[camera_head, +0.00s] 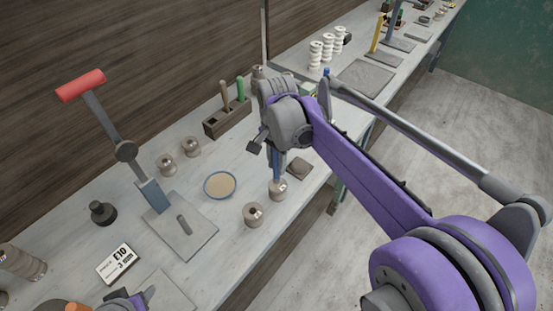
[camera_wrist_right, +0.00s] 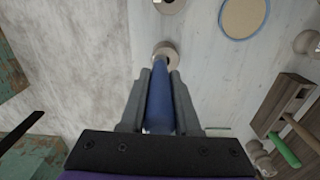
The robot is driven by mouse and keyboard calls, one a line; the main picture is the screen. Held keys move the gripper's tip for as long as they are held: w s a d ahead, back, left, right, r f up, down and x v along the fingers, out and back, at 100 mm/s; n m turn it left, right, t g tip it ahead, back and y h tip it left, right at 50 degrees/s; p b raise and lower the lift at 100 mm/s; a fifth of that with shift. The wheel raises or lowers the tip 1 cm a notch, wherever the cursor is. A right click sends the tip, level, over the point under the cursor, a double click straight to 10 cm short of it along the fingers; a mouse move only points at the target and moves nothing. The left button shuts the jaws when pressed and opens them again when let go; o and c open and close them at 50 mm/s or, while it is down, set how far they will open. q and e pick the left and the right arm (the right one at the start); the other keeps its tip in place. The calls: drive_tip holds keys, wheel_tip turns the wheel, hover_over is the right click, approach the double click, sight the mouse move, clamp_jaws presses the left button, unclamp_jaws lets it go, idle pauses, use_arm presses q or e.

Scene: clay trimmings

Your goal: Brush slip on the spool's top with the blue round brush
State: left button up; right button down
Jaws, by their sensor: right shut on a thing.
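My right gripper (camera_head: 277,150) is shut on the blue round brush (camera_head: 277,168) and holds it brush end down. In the right wrist view the blue brush (camera_wrist_right: 160,95) runs between the two fingers (camera_wrist_right: 158,80) toward a spool (camera_wrist_right: 172,54). The same spool (camera_head: 279,192) stands right under the brush in the head view. The brush end is at its top; I cannot tell whether they touch. A blue-rimmed dish of tan slip (camera_head: 220,185) lies left of the spool. A purple and grey part of my left arm shows at the bottom left edge; its jaws are unclear.
A second spool (camera_head: 253,216) stands close by, front left. The bench's front edge is near the spool.

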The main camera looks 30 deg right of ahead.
drive_tip(key=shift+f, duration=0.55)
drive_tip(key=shift+w, duration=0.1)
drive_tip(key=shift+w+d, duration=1.35)
drive_tip(key=shift+w, duration=0.3)
drive_tip(key=shift+f+b, duration=0.3)
drive_tip(key=shift+f, duration=0.1)
drive_tip(key=shift+r, duration=0.15)
drive_tip(key=shift+r, duration=0.25)
drive_tip(key=shift+a, duration=0.15)
